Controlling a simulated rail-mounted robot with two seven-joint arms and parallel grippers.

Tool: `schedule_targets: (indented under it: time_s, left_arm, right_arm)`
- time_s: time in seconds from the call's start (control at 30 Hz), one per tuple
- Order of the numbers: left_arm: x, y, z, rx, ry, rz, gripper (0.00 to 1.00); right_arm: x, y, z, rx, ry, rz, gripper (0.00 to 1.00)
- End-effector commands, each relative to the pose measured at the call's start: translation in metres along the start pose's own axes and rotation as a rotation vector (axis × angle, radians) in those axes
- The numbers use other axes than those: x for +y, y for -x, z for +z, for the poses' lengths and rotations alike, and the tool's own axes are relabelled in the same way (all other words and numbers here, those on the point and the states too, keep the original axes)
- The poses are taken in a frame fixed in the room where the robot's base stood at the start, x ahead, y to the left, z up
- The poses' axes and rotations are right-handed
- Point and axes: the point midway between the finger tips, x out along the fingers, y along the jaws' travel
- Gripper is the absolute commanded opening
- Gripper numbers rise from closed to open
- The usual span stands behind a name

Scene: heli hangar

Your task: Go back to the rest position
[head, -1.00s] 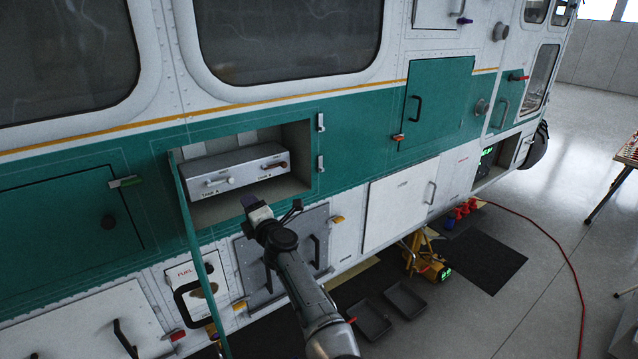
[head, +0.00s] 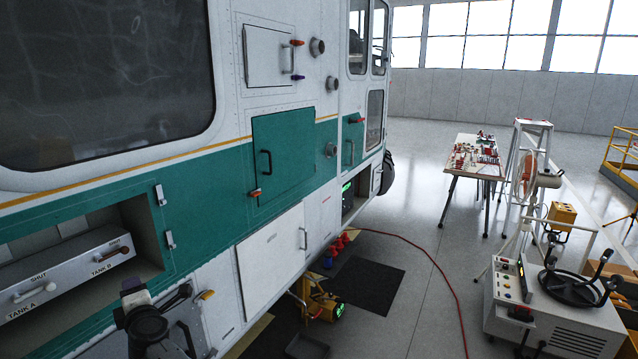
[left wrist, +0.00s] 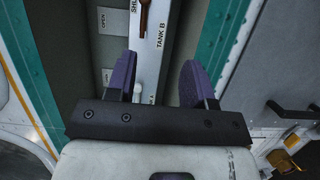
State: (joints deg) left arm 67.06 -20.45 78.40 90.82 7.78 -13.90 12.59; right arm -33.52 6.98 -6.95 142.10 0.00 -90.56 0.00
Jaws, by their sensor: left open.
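My left gripper (head: 133,291) is low at the left in the head view, in front of the open tank bay of the helicopter. In the left wrist view its two purple fingertips (left wrist: 158,78) stand apart with nothing held between them. The tank panel (head: 70,271) with TANK A and TANK B levers shows just beyond it. My right gripper is out of both views.
The helicopter side with a green hatch (head: 283,165) fills the left. A red hose (head: 440,275) crosses the floor. A tool table (head: 460,165), a ladder (head: 520,150) and a grey control cart (head: 550,325) stand at the right. The floor between them is mostly clear.

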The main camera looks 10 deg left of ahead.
Motion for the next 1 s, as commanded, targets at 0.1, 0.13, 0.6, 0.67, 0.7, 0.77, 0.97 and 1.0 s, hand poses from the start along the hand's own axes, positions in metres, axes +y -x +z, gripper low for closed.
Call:
schedule_targets:
  time_s: [0.1, 0.13, 0.6, 0.67, 0.7, 0.77, 0.97, 1.0]
  left_arm:
    - [0.003, 0.004, 0.009, -0.140, -0.059, -0.022, 0.48]
    - [0.009, 0.006, 0.011, -0.181, -0.077, -0.019, 0.48]
    - [0.162, 0.114, 0.015, -0.646, -0.703, 0.247, 0.48]
    - [0.156, 0.137, 0.018, -0.684, -0.825, 0.258, 0.48]
    - [0.148, 0.152, 0.021, -0.710, -0.907, 0.262, 0.48]
    - [0.133, 0.175, 0.027, -0.748, -1.021, 0.268, 0.48]
    - [0.062, 0.246, 0.044, -0.871, -1.341, 0.285, 0.48]
    - [0.046, 0.260, 0.046, -0.895, -1.394, 0.294, 0.48]
  right_arm:
    - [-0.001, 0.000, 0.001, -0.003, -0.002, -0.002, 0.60]
    - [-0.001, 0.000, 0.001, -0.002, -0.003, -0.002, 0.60]
    - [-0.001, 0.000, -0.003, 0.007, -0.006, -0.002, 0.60]
    - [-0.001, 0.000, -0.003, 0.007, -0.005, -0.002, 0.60]
    - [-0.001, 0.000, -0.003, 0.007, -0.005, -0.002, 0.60]
    - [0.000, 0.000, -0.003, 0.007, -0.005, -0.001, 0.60]
    - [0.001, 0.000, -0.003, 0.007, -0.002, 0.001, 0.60]
    - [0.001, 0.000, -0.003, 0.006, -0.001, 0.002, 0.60]
